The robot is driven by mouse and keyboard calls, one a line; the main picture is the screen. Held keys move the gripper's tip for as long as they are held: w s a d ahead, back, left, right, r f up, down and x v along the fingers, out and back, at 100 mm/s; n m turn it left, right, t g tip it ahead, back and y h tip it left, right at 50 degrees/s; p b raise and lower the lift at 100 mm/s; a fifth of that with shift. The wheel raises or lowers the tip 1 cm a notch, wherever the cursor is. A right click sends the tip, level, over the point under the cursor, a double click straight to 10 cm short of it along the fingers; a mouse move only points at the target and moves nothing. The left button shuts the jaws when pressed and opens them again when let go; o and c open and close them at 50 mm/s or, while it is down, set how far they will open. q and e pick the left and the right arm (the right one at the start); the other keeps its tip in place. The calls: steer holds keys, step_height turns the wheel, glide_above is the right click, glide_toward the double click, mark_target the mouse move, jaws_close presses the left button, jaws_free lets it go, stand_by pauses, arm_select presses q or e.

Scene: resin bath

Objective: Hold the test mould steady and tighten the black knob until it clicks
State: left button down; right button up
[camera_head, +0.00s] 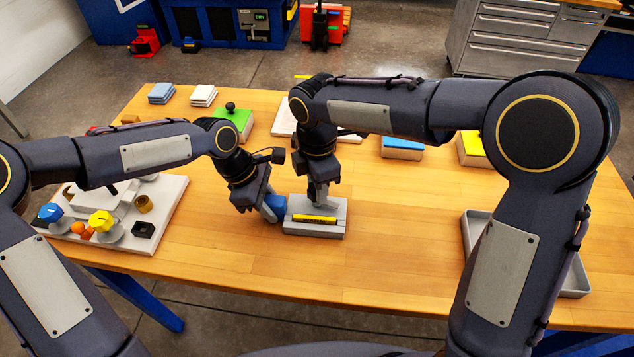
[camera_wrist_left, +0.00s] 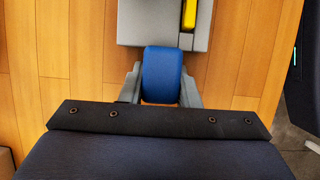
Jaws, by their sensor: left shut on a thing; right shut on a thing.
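The grey block-shaped mould (camera_head: 298,229) with a yellow label strip (camera_head: 313,219) sits on the wooden table in the middle. A blue knob-like piece (camera_head: 278,203) is at its left end. My left gripper (camera_head: 271,211) is shut on the blue piece; in the left wrist view the blue piece (camera_wrist_left: 162,75) fills the space between its fingers, against the mould's edge (camera_wrist_left: 145,24). My right gripper (camera_head: 318,199) points down and is shut on the mould's upper part, its exact grip partly hidden. I see no black knob on the mould.
A pale board (camera_head: 160,225) at left carries blue and yellow knobs, a black block and orange balls. A green block (camera_head: 241,122) with a black ball knob (camera_head: 230,106) stands behind. A grey tray (camera_head: 470,243) lies at right. Table between mould and tray is clear.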

steer(key=m, duration=1.2)
steer(key=shift+m, duration=0.3)
stand_by(0.4)
steer(key=o, duration=1)
steer(key=shift+r, duration=0.1)
step_height(320, 180, up, 12)
